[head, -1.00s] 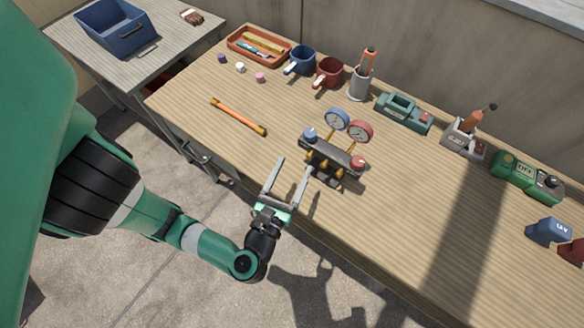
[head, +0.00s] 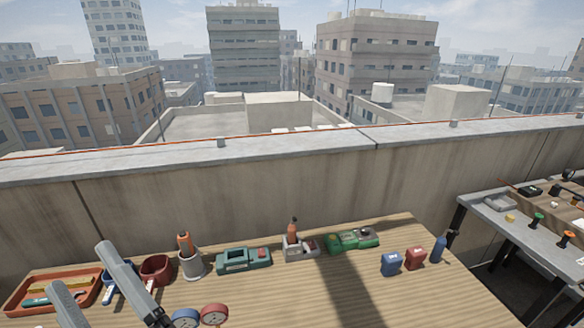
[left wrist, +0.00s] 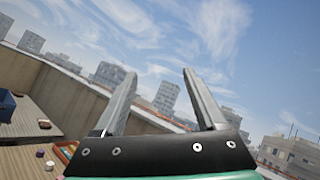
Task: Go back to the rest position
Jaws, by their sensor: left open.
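My left gripper (head: 92,279) shows at the lower left of the head view, raised in front of the bench. Its two grey fingers stand apart with nothing between them. In the left wrist view the same gripper (left wrist: 160,92) points up at the sky, open and empty. The fingers hide part of the cups and tray behind them in the head view. My right gripper is in neither view.
The wooden bench (head: 290,300) holds an orange tray (head: 22,293), a red mug (head: 157,269), gauges (head: 214,313), a teal tool (head: 243,260) and blue and red blocks. A concrete parapet (head: 290,185) runs behind. A second table (head: 520,222) stands right.

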